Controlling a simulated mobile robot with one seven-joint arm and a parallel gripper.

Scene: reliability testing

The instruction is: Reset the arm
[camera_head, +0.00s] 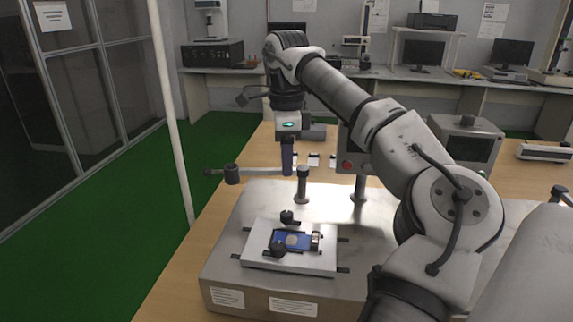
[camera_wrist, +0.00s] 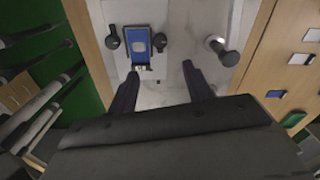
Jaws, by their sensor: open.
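My arm reaches from the right over the table in the head view. My gripper (camera_head: 287,158) points down above the metal test machine's base, behind the clamped blue device. In the wrist view my gripper (camera_wrist: 160,80) shows two dark fingers spread apart with nothing between them. The blue device (camera_head: 291,240) lies on a white plate between two black clamp knobs. It also shows in the wrist view (camera_wrist: 138,42), ahead of the fingers and apart from them.
The metal base (camera_head: 225,267) stands on a wooden table (camera_head: 180,275). A horizontal bar with a dark weight (camera_head: 231,174) and a short post (camera_head: 303,184) are close to my gripper. A control box with a red button (camera_head: 347,165) stands behind. Green floor (camera_head: 100,215) is free at left.

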